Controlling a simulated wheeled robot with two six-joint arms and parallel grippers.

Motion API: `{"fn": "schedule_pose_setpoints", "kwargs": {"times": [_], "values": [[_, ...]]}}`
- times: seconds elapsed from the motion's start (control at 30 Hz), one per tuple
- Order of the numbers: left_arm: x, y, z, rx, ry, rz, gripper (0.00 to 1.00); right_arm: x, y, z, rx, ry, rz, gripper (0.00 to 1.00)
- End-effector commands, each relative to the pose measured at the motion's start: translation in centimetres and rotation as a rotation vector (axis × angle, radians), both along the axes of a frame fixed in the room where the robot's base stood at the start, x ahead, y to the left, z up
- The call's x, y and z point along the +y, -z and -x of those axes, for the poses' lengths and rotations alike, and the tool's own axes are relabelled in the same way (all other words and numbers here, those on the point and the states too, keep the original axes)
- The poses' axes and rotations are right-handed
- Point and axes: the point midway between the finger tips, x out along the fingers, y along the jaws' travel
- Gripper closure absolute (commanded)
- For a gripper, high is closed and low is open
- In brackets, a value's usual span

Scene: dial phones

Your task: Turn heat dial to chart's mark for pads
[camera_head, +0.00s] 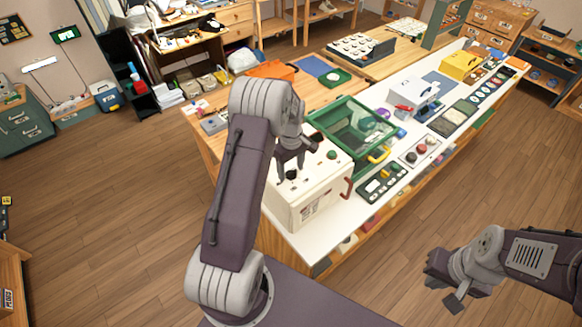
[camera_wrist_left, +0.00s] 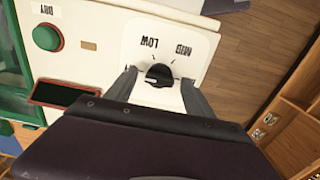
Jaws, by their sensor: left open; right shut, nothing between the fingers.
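The heat dial (camera_wrist_left: 158,75) is a black knob on a white plate of a cream machine (camera_head: 312,204). In the left wrist view, LOW and MID appear upside down beside the dial, with short tick marks; its other labels are hidden by my gripper. A pale mark shows on the knob, but its exact setting is hard to read. My left gripper (camera_wrist_left: 158,92) is open, with its fingers on either side of the dial. In the head view, it (camera_head: 291,172) points down at the machine's top. My right gripper (camera_head: 444,287) is shut and empty, far from the machine. I cannot identify the chart.
A green button (camera_wrist_left: 46,37) marked DRY and a dark red-framed display (camera_wrist_left: 66,93) are beside the dial. A green-framed clear lid (camera_head: 352,128) stands behind the machine. The white counter (camera_head: 292,238) holds a control panel (camera_head: 383,184) and other devices. Open floor lies around my right gripper.

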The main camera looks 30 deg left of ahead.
Motion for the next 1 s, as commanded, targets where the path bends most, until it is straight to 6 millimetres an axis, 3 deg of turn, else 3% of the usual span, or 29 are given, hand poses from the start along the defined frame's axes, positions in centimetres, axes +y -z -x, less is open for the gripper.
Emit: {"fn": "schedule_pose_setpoints", "kwargs": {"times": [0.03,0.2,0.27,0.67,1.0], "values": [[0.0,0.0,0.0,0.0,0.0,0.0,0.38,0.0,0.02,0.0,0.0,0.0,0.0,1.0],[0.01,-0.02,0.0,0.0,0.0,0.0,0.85,0.0,0.02,0.0,0.0,0.0,0.0,1.0],[0.02,-0.03,-0.01,0.0,0.0,0.0,1.0,0.0,0.02,0.0,0.0,0.0,0.0,1.0],[0.04,-0.02,-0.05,-0.001,0.091,-0.001,1.0,0.0,0.16,0.0,0.0,0.0,0.0,1.0],[0.05,-0.04,-0.08,-0.001,0.379,-0.002,1.0,0.0,0.46,0.0,0.0,0.0,0.0,1.0]]}}
